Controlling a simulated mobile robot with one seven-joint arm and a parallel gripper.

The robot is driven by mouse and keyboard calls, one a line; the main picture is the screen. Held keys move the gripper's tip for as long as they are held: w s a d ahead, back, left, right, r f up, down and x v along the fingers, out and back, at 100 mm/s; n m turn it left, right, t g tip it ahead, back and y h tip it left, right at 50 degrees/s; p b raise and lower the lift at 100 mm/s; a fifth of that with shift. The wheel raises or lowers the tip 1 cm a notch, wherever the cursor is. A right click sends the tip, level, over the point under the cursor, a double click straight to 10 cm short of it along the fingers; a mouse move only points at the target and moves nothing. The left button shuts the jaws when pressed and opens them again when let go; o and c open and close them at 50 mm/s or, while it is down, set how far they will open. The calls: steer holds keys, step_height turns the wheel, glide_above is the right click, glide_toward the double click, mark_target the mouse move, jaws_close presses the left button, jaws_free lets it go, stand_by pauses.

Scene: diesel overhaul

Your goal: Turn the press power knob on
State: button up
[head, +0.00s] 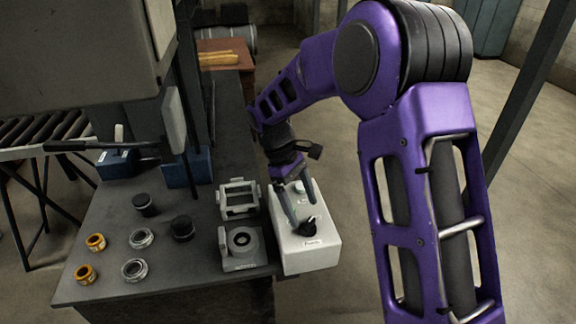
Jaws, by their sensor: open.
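A white control box (312,258) sits at the right edge of the dark bench. A black knob (306,226) stands on its top near the front, above a small label too small to read with certainty. My gripper (303,212) reaches down over the box from behind, with its fingers apart. The fingertips are close to the knob, one on its left side and one toward its back right. I cannot tell whether they touch it. A small pale button or lamp (299,187) shows on the box farther back, partly behind the gripper.
A grey block with a round bore (241,247) and a grey frame fixture (239,198) stand left of the box. Brass rings (96,242), steel rings (141,238) and black cylinders (183,228) lie farther left. The press (85,45) rises at the back left.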

steer(key=v, duration=1.3)
steer(key=shift+r, duration=0.2)
steer(key=shift+w, duration=0.1)
